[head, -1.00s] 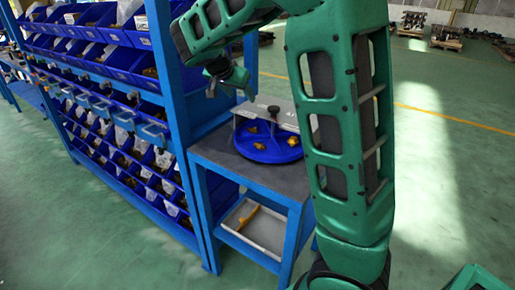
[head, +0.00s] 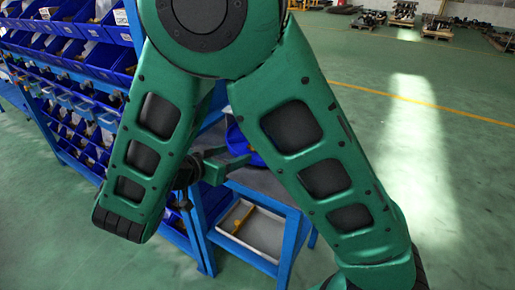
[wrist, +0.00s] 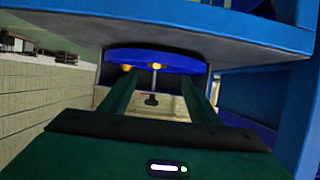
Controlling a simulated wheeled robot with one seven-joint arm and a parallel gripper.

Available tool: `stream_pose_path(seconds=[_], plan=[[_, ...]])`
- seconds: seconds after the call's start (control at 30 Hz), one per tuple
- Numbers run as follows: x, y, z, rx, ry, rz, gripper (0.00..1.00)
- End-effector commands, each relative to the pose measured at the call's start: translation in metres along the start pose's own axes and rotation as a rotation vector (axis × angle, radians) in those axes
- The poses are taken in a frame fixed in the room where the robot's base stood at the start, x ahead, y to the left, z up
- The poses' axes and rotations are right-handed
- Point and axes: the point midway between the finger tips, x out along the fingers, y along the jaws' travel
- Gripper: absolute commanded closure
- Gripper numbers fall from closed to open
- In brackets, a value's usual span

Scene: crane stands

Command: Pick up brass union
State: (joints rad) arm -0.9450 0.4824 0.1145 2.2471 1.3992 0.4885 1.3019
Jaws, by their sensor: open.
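The wrist view is upside down. In it my gripper (wrist: 161,84) is open and empty, its two green fingers apart. Beyond the fingertips is the blue round tray (wrist: 150,54) on the grey tabletop. In the head view my gripper (head: 232,161) is low beside the table, pointing right. My arm hides most of the tray (head: 236,141) and all the brass pieces there.
The blue-framed table (head: 262,181) has a lower shelf with a grey tray (head: 250,230). A blue rack of bins (head: 85,50) stands close at the left. Pallets with parts (head: 437,28) lie far back right. The green floor at the right is clear.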

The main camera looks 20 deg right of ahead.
Motion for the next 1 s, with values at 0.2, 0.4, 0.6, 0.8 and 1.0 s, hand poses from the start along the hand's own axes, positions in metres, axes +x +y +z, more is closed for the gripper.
stream_pose_path(seconds=[0.2,0.4,0.6,0.8,1.0], plan=[[0.033,0.001,-0.001,0.000,-0.001,0.004,0.44],[0.045,0.002,-0.002,0.000,-0.002,0.003,0.44],[0.070,0.007,-0.007,0.001,-0.002,0.006,0.44],[0.091,0.007,-0.007,-0.001,-0.003,0.004,0.44],[0.094,0.007,-0.008,0.000,-0.003,0.002,0.44]])
